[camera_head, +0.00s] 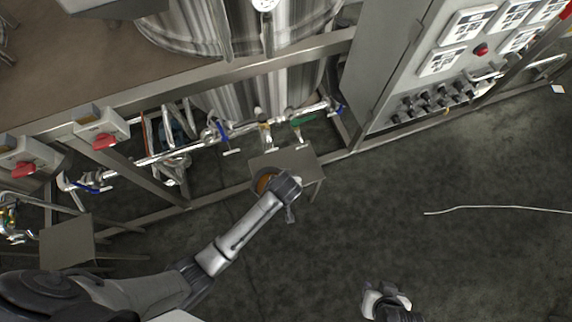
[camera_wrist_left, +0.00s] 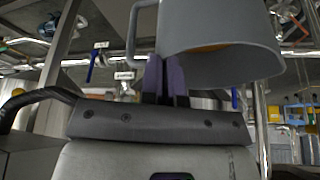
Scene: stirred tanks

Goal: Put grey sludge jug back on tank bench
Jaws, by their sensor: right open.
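The grey sludge jug (camera_head: 264,181), with orange-brown contents, is at the front left edge of the small grey tank bench (camera_head: 298,158). I cannot tell whether it rests on the top or hangs just above it. My left gripper (camera_head: 287,184) is beside the jug, on its right in the head view. In the left wrist view the jug (camera_wrist_left: 222,28) looms large, its handle on the left. My right gripper (camera_head: 382,294) is open and empty over the floor at the bottom.
Steel tanks (camera_head: 245,25) stand behind the bench, with pipes and blue-handled and green-handled valves in front. A grey control cabinet (camera_head: 385,60) is at the right. Another small bench (camera_head: 68,243) is at the left.

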